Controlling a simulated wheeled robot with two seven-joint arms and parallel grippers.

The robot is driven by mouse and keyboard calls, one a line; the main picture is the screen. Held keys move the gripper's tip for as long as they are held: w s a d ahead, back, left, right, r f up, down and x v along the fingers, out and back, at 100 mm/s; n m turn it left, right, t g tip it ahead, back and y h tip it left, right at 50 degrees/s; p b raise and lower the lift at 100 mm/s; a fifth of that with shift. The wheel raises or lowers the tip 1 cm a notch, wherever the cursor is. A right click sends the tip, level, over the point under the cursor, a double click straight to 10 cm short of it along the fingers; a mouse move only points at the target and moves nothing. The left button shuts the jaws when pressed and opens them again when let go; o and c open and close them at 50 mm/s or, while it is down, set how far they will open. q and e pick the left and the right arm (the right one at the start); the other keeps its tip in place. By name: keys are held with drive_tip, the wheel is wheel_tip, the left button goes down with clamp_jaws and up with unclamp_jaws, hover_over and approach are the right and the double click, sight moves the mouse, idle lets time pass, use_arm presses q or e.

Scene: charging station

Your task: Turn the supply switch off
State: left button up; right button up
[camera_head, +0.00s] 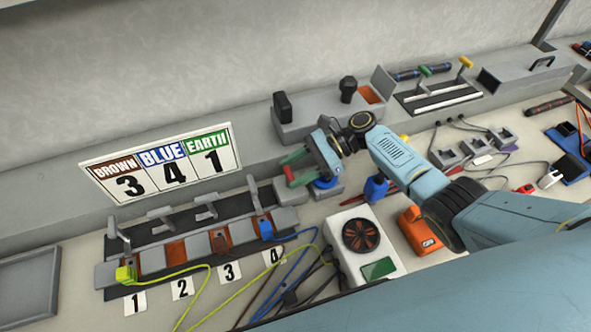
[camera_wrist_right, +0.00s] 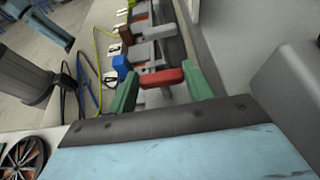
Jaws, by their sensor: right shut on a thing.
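My right gripper (camera_head: 290,168) reaches across the bench to the grey switch housings, just right of the terminal row. In the right wrist view its two green fingers (camera_wrist_right: 160,88) are closed on the red handle (camera_wrist_right: 162,77) of a switch, which I take to be the supply switch. The red handle also shows in the head view (camera_head: 289,175), partly covered by the gripper. The switch's base is mostly hidden. My left gripper is not visible.
A sign (camera_head: 162,163) reads brown 3, blue 4, earth 1. The terminal row holds a green-yellow plug (camera_head: 125,274) and a blue plug (camera_head: 265,228). A fan box (camera_head: 365,243) and an orange tool (camera_head: 418,231) lie near my right arm. Cables cross the front bench.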

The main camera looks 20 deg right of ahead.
drive_tip(key=shift+a, duration=0.1)
drive_tip(key=o, duration=1)
drive_tip(key=b+v, duration=0.1)
drive_tip(key=v, duration=1.2)
drive_tip(key=shift+d, duration=0.2)
